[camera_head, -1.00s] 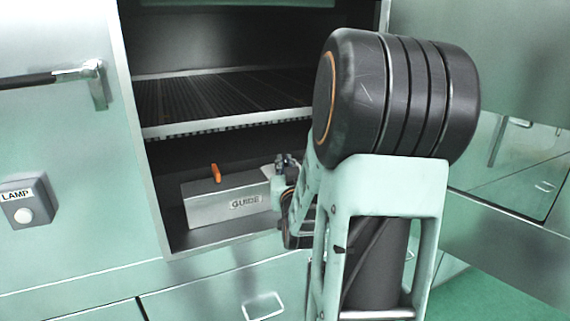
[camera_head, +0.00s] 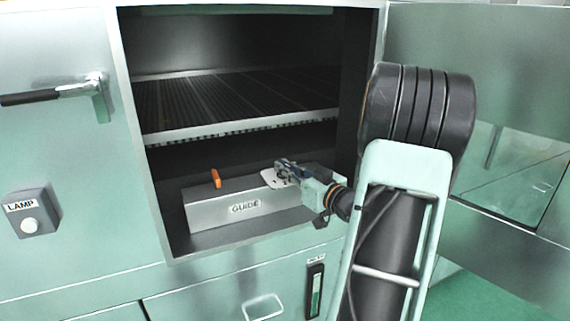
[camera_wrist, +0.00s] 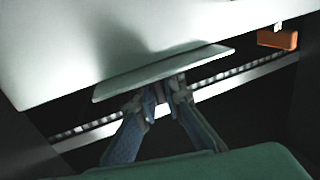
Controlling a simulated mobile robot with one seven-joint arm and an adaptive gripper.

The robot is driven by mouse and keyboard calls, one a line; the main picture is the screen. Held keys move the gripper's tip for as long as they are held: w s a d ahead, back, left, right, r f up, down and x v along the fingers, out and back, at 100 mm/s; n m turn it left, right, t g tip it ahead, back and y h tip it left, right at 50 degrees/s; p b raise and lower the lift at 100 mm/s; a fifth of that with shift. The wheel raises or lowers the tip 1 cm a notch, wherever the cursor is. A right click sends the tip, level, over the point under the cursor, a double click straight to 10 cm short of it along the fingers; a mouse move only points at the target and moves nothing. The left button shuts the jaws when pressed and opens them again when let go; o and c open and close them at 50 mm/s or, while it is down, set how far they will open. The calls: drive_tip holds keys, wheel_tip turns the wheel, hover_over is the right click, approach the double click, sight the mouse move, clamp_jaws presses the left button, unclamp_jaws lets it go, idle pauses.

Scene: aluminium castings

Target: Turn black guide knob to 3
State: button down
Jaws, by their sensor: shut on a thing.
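The grey box labelled GUIDE (camera_head: 214,214) sits in the lower bay of the open cabinet. A pale plate (camera_head: 269,178) lies on its top, toward the right; it also shows in the wrist view (camera_wrist: 150,77). My gripper (camera_head: 283,168) is at this plate, its fingers (camera_wrist: 160,95) close together and shut on a small dark thing between them. That thing is mostly covered by the fingers; from its place it is the black guide knob. No numbers or pointer can be read on the plate.
An orange lever (camera_head: 215,178) stands on the box's left part, also in the wrist view (camera_wrist: 278,39). A ribbed shelf (camera_head: 235,100) lies above the box. The cabinet walls are close on both sides. A LAMP switch (camera_head: 31,212) is outside left.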

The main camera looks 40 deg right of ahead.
drive_tip(key=shift+w+r+n+y+p, duration=0.1)
drive_tip(key=shift+n+y+p, duration=0.2)
drive_tip(key=shift+n+y, duration=0.45)
drive_tip(key=c, duration=2)
unclamp_jaws()
drive_tip(key=shift+c, duration=0.2)
drive_tip(key=shift+m, duration=0.25)
drive_tip(key=s+d, duration=0.1)
drive_tip(key=s, duration=1.1)
drive_tip(key=shift+d, duration=0.2)
drive_tip(key=shift+w, duration=0.1)
